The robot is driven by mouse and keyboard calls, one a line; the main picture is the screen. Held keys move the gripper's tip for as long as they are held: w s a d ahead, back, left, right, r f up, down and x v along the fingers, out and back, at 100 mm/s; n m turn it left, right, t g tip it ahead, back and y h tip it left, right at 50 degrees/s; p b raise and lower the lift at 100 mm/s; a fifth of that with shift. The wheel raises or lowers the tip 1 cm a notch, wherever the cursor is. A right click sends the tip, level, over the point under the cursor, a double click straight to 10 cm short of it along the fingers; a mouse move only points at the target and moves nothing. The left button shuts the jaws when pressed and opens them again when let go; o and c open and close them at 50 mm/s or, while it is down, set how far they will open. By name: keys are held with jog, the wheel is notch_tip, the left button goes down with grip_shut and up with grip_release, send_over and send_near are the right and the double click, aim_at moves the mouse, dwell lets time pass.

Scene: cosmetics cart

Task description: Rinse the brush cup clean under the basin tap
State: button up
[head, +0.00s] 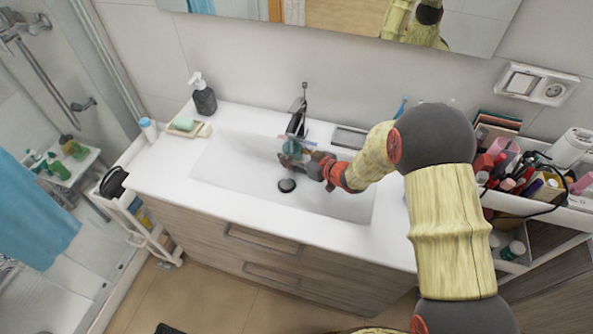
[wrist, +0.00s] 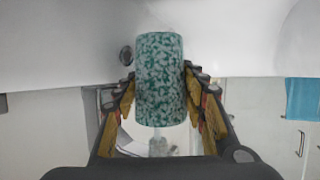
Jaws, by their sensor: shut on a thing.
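The brush cup (wrist: 158,80) is a cylinder with teal and white speckles. In the wrist view it sits between the fingers of my gripper (wrist: 160,95), which is shut on it. In the head view the cup (head: 289,147) shows small, held over the basin just below the black tap (head: 297,118). My gripper (head: 306,160) reaches it from the right and hides part of it. The white basin (head: 225,165) lies below. A pale, see-through streak shows at the cup's lower end in the wrist view; I cannot tell if it is water. The cup's inside is hidden.
A dark round drain piece (head: 287,185) is in the basin. A soap dish (head: 187,128) and dark pump bottle (head: 203,96) stand on the left counter. A grey tray (head: 349,137) lies behind the basin. A crowded cosmetics cart (head: 545,205) stands right of my arm.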

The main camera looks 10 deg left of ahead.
jog(key=s+d+r+p, duration=0.2)
jog(key=s+r+p, duration=0.3)
jog(key=s, duration=0.5)
jog(key=shift+d+r, duration=0.15)
jog(key=shift+r, duration=0.4)
dwell(0.5)
jog(key=shift+f, duration=0.1)
dwell(0.7)
